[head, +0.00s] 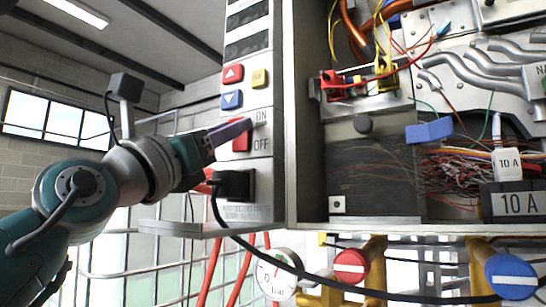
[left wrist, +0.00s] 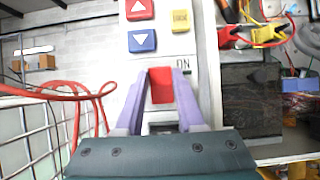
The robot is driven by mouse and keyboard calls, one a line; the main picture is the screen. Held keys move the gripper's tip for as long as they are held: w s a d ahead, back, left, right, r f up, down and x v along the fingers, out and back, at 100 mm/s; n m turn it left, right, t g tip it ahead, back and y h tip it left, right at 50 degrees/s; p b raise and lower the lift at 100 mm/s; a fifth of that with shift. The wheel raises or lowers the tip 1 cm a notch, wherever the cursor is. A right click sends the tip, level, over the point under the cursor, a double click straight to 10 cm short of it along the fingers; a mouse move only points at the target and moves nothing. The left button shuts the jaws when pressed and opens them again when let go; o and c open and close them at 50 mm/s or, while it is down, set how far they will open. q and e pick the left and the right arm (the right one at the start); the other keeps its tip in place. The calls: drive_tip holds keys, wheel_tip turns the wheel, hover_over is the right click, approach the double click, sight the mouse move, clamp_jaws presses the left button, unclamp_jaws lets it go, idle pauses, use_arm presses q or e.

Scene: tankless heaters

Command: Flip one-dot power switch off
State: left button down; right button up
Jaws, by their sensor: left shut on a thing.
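The red power switch (head: 241,143) sits on the white front panel beside the words ON and OFF. It also shows in the left wrist view (left wrist: 161,86), between my fingers. My left gripper (head: 236,131) reaches in from the left, its purple fingers (left wrist: 160,78) on either side of the switch and shut on it. The fingers partly cover the switch in the head view. The ON label shows next to it in the wrist view; OFF is hidden there. I cannot make out a dot mark. My right gripper is not in view.
Above the switch are a red up button (head: 233,73), a blue down button (head: 231,100) and a yellow button (head: 259,77). Below is a black plug (head: 235,184) with a cable. The open heater cabinet with wires lies to the right, with red (head: 351,267) and blue (head: 511,276) valves beneath.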

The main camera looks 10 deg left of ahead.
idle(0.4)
use_arm(q)
drive_tip(key=c, duration=0.5)
unclamp_jaws()
drive_tip(key=b+v, duration=0.2)
drive_tip(key=v, duration=0.7)
drive_tip(key=shift+f, duration=0.2)
drive_tip(key=shift+s+a+f, duration=0.1)
drive_tip(key=shift+s+f, duration=0.05)
drive_tip(key=shift+s, duration=0.25)
